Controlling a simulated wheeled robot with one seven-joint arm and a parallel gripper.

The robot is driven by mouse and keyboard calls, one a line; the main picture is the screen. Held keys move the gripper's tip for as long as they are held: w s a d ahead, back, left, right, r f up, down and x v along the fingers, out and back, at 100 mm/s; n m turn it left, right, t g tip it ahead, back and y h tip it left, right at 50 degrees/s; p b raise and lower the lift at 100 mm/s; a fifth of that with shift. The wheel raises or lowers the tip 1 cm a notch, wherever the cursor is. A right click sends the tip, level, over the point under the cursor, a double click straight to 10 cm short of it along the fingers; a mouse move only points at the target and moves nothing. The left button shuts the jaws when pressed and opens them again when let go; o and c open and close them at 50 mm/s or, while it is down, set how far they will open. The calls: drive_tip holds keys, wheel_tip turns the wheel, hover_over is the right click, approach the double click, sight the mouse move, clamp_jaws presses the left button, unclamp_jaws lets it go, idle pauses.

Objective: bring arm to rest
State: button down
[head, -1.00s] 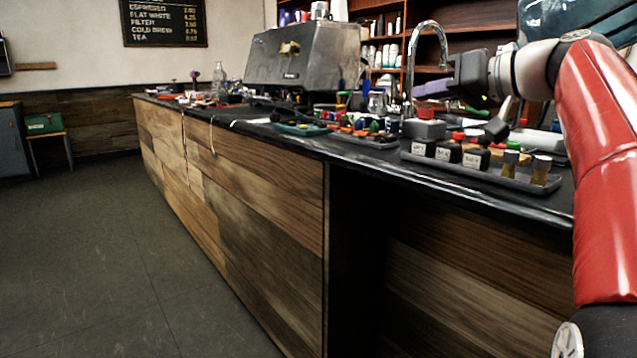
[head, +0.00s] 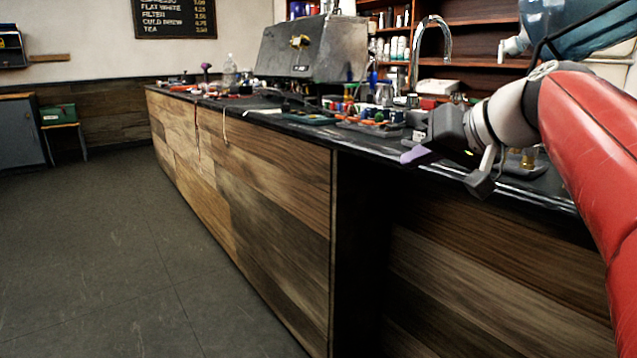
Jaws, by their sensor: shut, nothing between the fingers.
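My gripper (head: 414,155) is at the right, at the end of my red and white arm. It hangs at the near edge of the dark counter (head: 352,147), in front of the tray there. A purple part shows at its tip and a small grey bracket hangs below the wrist. It is shut, and I see nothing held in it. The gripper and forearm hide much of the counter's right end.
A coffee machine (head: 313,48) stands far along the counter. Small parts trays (head: 372,127) lie nearer, below a curved tap (head: 432,22). A tray with brass-coloured pieces (head: 527,158) is partly hidden behind my wrist. The floor (head: 130,250) at left is clear.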

drive_tip(key=s+f+g+h, duration=0.2)
drive_tip(key=s+f+h, duration=0.1)
drive_tip(key=s+f, duration=0.8)
drive_tip(key=s+f+m+g+h+p, duration=0.1)
drive_tip(key=s+f+h, duration=0.3)
drive_tip(key=s+f, duration=0.6)
wheel_tip(320, 180, down, 7)
drive_tip(key=shift+s+r+g, duration=0.15)
drive_tip(key=shift+s+g, duration=0.2)
drive_tip(key=shift+g, duration=0.15)
